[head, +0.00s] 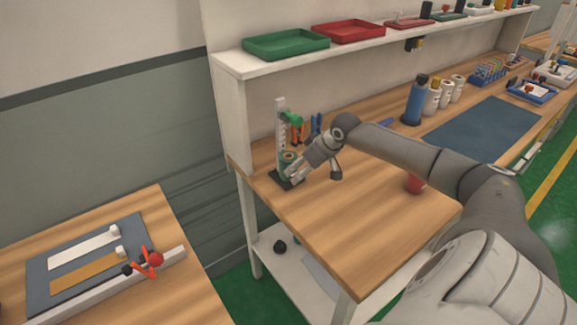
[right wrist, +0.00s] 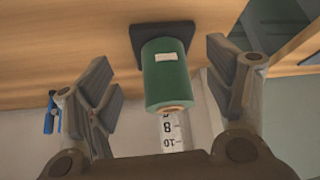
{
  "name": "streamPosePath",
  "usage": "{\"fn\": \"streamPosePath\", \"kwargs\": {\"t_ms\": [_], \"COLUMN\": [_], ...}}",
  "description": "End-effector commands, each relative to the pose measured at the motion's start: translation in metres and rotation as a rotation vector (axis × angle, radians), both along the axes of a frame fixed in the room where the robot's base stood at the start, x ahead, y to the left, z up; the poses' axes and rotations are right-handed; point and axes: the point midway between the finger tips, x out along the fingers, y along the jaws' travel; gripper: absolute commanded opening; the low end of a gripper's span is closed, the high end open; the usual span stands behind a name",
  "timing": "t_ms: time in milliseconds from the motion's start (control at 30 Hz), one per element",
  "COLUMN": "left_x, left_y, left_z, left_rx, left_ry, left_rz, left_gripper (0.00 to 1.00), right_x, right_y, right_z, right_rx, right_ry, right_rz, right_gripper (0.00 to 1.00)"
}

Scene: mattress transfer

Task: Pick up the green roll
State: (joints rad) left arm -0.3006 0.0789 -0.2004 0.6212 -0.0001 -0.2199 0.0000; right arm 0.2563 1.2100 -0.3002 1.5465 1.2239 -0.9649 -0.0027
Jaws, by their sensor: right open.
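The green roll (right wrist: 167,82) stands on a dark square base (right wrist: 125,52) in the right wrist view, with a small pale label on its side and a tan core at its end. In the head view the roll (head: 287,158) is small and partly hidden by my right gripper (head: 315,174). In the right wrist view my right gripper (right wrist: 160,70) is open, one finger on each side of the roll, with visible gaps between. My left gripper is not in view.
A red object (head: 416,183) sits on the workbench (head: 345,235). A shelf (head: 236,66) with trays runs above. The front middle of the bench is clear.

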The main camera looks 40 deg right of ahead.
Motion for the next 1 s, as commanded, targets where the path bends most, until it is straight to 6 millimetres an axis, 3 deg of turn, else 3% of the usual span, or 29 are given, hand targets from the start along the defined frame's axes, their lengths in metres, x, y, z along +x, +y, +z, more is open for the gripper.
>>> {"fn": "streamPosePath", "kwargs": {"t_ms": [267, 733, 1000], "left_x": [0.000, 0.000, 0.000], "left_y": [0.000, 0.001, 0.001], "left_z": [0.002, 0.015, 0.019], "left_rx": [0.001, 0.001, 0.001], "left_ry": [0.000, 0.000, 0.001], "left_rz": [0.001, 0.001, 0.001], "left_gripper": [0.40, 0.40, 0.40], "right_x": [0.009, 0.055, 0.059], "right_y": [0.002, 0.006, 0.006], "right_z": [0.000, 0.002, -0.010], "right_rx": [0.002, 0.002, 0.000], "right_ry": [0.000, -0.001, 0.002], "right_rz": [0.000, 0.001, 0.001], "right_gripper": [0.76, 0.76, 0.76]}}
